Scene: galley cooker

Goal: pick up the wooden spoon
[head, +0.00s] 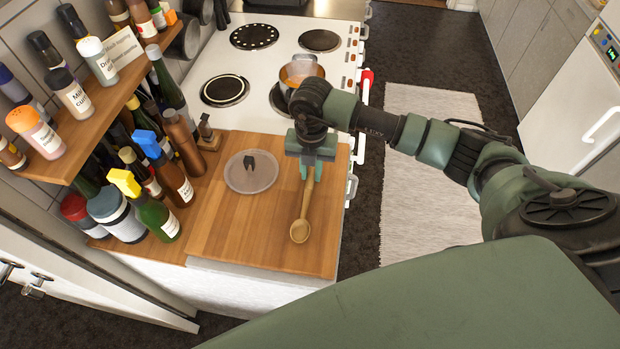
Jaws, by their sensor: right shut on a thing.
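The wooden spoon (303,212) is over the wooden counter board, its bowl end toward me and its handle running up to my right gripper. My right gripper (311,172) points down and is shut on the handle's far end. I cannot tell whether the spoon touches the board or hangs just above it. My left gripper is not in view.
A round lid with a dark knob (250,171) lies on the wooden board (225,225), left of the spoon. Several bottles (150,205) crowd the left side under a spice shelf (95,105). A pot (300,68) stands on the white cooker (270,62) behind my gripper.

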